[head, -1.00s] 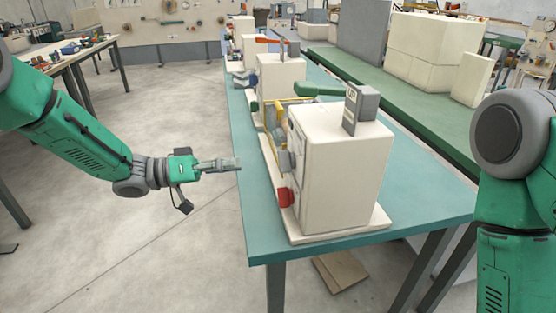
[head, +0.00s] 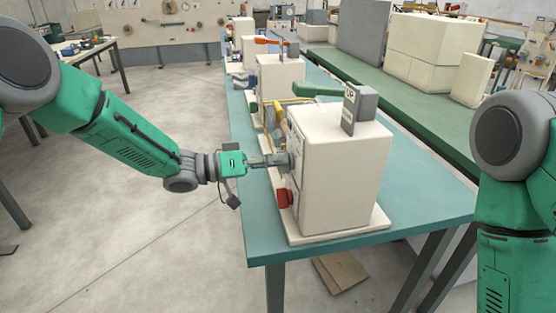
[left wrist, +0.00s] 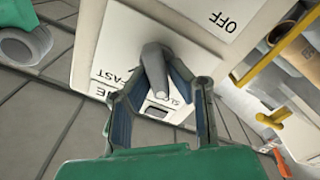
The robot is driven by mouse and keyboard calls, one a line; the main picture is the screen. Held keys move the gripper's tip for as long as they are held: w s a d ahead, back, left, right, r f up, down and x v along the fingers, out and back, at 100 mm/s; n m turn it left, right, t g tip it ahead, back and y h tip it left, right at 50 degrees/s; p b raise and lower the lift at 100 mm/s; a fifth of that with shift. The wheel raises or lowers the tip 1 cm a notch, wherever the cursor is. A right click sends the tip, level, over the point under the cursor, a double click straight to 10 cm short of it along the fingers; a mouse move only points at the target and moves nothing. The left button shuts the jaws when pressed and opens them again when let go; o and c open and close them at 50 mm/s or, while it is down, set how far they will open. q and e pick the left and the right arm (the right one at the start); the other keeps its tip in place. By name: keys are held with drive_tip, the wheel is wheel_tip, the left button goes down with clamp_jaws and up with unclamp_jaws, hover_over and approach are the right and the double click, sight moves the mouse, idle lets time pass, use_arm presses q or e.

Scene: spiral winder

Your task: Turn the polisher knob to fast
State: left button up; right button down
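The polisher is a cream box-shaped machine (head: 345,175) near the front end of the teal bench. Its grey lever-like knob (left wrist: 155,68) is on a white label plate (left wrist: 117,45) in the left wrist view. The words OFF, FAST and part of SLOW show upside down around it. My left gripper (head: 288,160) is at the machine's left face. In the left wrist view my left gripper (left wrist: 160,88) has its fingers apart, one on each side of the knob; firm contact cannot be told. My right gripper is out of view.
A red knob or button (head: 283,198) sticks out low on the same face. A grey sign block (head: 359,109) stands on top. More machines (head: 280,75) stand behind on the teal bench (head: 425,190). Yellow bars (left wrist: 290,45) are close to the right in the left wrist view.

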use_arm(q)
clamp_jaws()
drive_tip(key=shift+s+m, duration=0.1)
drive_tip(key=shift+m, duration=0.3)
drive_tip(key=m+b, duration=0.1)
drive_tip(key=m, duration=0.2)
drive_tip(key=shift+d+m, duration=0.1)
drive_tip(key=shift+m, duration=0.2)
drive_tip(key=m+b, duration=0.1)
drive_tip(key=m, duration=0.2)
drive_tip(key=shift+s+m, duration=0.15)
drive_tip(key=shift+m, duration=0.15)
drive_tip(key=m+b, duration=0.1)
drive_tip(key=m, duration=0.3)
drive_tip(key=shift+s+f+b, duration=0.1)
drive_tip(key=shift+f+b, duration=0.05)
drive_tip(key=shift+b, duration=0.25)
drive_tip(key=shift+s+m+b, duration=0.1)
drive_tip(key=shift+m+b, duration=0.65)
drive_tip(key=shift+m, duration=1.35)
